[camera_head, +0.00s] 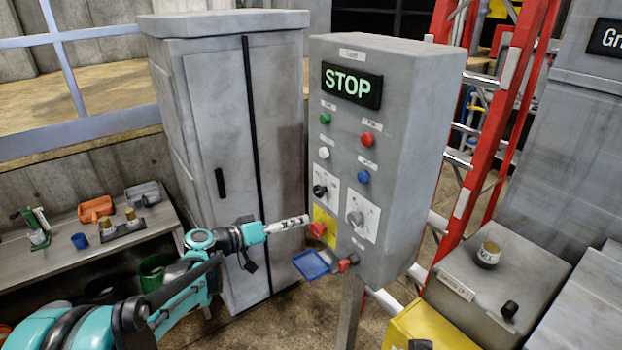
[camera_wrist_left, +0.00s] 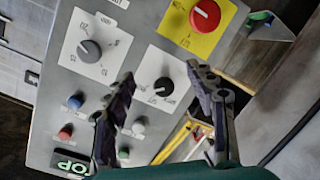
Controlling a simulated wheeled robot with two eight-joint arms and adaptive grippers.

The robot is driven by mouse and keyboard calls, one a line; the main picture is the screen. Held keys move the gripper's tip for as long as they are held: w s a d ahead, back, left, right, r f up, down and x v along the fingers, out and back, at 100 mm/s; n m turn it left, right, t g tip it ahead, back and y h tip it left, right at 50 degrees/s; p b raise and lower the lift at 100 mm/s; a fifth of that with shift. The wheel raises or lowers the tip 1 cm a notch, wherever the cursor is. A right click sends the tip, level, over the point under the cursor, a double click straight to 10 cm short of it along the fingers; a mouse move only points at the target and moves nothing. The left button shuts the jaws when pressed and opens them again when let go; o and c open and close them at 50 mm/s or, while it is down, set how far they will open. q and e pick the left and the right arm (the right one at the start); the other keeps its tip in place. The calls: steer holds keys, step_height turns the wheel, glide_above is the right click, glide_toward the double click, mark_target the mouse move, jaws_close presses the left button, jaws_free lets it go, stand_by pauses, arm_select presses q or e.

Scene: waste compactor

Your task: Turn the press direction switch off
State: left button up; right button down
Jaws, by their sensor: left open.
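The grey control box (camera_head: 405,150) carries two rotary switches on white plates. The left one has a black knob (camera_head: 320,190); the right one has a grey knob (camera_head: 356,217). Their labels are too small to read, so I cannot tell which is the press direction switch. My left gripper (camera_head: 303,221) is in front of the panel's lower left. In the left wrist view its open fingers (camera_wrist_left: 160,74) frame the left knob (camera_wrist_left: 163,87), with no contact visible. The other knob (camera_wrist_left: 91,50) lies outside the fingers. My right gripper is not in view.
Green, white, red and blue buttons sit above, under a lit STOP display (camera_head: 352,86). A grey cabinet (camera_head: 225,150) stands left and a red ladder (camera_head: 500,120) right.

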mark_target(317, 193)
arm_select(q)
steer(key=shift+t+h, duration=0.7)
steer(key=shift+h, duration=0.2)
steer(key=w+d+r, duration=0.1)
steer(key=w, duration=0.2)
steer(key=w+d+r+p, duration=0.1)
steer(key=w+d, duration=0.1)
steer(key=w+d+r, duration=0.1)
steer(key=w+d, duration=0.1)
steer(key=w, duration=0.1)
steer(key=shift+w, duration=0.3)
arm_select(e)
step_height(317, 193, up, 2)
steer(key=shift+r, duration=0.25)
arm_select(q)
steer(key=shift+c, duration=0.4)
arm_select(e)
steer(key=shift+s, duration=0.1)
arm_select(q)
steer(key=shift+r, duration=0.1)
steer(key=c, duration=1.1)
